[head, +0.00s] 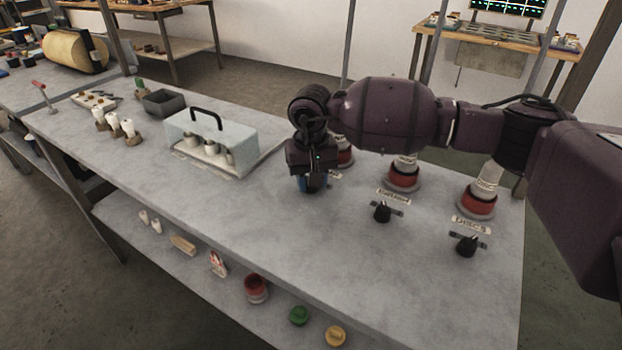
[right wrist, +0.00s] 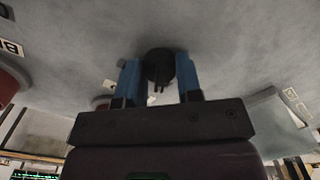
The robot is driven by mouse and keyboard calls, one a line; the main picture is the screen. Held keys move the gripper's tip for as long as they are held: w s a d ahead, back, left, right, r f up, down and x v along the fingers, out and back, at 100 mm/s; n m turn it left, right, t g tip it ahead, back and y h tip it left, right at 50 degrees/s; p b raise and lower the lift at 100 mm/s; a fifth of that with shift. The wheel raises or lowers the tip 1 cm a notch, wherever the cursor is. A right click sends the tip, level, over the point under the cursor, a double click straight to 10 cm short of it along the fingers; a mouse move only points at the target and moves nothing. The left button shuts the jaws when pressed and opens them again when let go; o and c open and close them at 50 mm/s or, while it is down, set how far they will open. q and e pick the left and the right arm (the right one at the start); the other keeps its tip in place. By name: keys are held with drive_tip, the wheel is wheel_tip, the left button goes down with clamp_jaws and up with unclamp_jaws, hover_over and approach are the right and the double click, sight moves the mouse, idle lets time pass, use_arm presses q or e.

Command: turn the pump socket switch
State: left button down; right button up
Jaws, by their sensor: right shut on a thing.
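My right gripper (head: 313,186) points down at the worktop, over the leftmost of three socket stations. In the right wrist view, its two blue fingers (right wrist: 158,68) are shut on a black switch knob (right wrist: 157,57), one on each side. In the head view the gripper hides this knob. The red socket behind it (head: 345,160) is mostly hidden by my arm, and its label cannot be read. Two other black switch knobs, a middle one (head: 382,212) and a right one (head: 468,245), stand in front of their red sockets. My left gripper is not in view.
A clear case with a black handle (head: 212,140) stands left of my right gripper. A dark open box (head: 165,103) and several white-topped pieces lie farther left. Red sockets (head: 403,176) and (head: 478,203) stand on the right. The front worktop (head: 300,235) is clear.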

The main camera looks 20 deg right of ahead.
drive_tip(key=o, duration=0.8)
drive_tip(key=shift+o, duration=0.7)
wheel_tip(320, 180, up, 9)
drive_tip(key=shift+p, duration=0.7)
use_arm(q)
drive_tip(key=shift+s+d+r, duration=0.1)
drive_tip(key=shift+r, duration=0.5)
use_arm(e)
drive_tip(key=shift+r, duration=0.9)
